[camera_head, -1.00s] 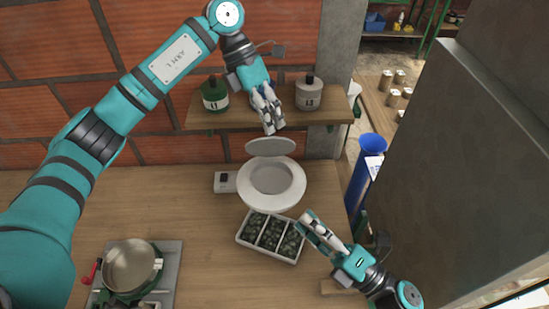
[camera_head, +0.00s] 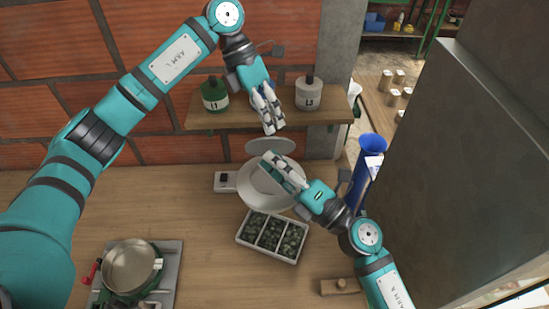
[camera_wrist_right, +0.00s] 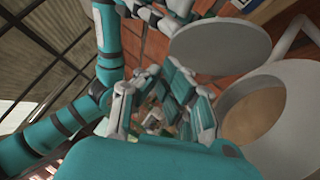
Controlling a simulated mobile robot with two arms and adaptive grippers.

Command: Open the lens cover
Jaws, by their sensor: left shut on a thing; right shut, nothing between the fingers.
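The lens cover, a round grey lid (camera_head: 271,146), stands raised and tilted at the back of a round white housing (camera_head: 247,191). In the right wrist view the lid (camera_wrist_right: 222,48) is apart from the white rim (camera_wrist_right: 290,140), and a brownish inside shows. My right gripper (camera_head: 270,165) is shut and empty, above the housing and just in front of the lid; touching or apart, I cannot tell. My left gripper (camera_head: 270,129) hangs just above and behind the lid, pointing down. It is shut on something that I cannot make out.
A tray of dark lumps (camera_head: 271,237) sits in front of the housing, a small switch box (camera_head: 225,182) to its left. Bottles (camera_head: 308,96) stand on the shelf (camera_head: 225,122). A metal pot (camera_head: 130,267) is at front left. The table's left middle is clear.

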